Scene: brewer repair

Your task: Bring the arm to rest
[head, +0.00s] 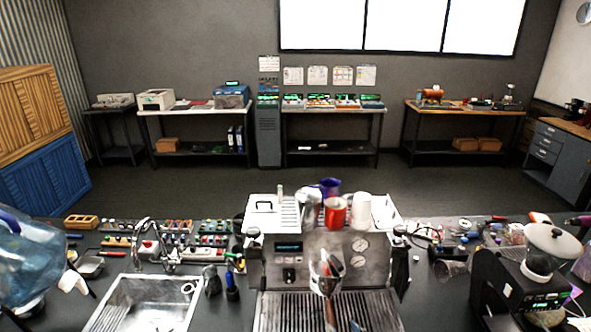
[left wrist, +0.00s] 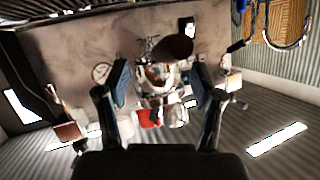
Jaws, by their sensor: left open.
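My left gripper (left wrist: 159,72) is open in the left wrist view, its two dark fingers apart with nothing clasped between them. That view is upside down and faces the front of the espresso machine (left wrist: 165,25). A dark rounded handle end (left wrist: 180,48) shows between the fingers, apparently farther off on the machine. In the head view the espresso machine (head: 315,249) stands at the front middle, with a portafilter-like part (head: 327,272) at its centre pointing toward me. I cannot make out my left arm clearly there. My right gripper is in neither view.
Red cup (head: 335,213), purple pitcher (head: 329,187) and white cups (head: 362,207) stand on the machine. A sink (head: 145,304) and blue water jug (head: 27,258) are left, a grinder (head: 545,262) right. Small tools and parts crowd the counter. Open floor lies behind.

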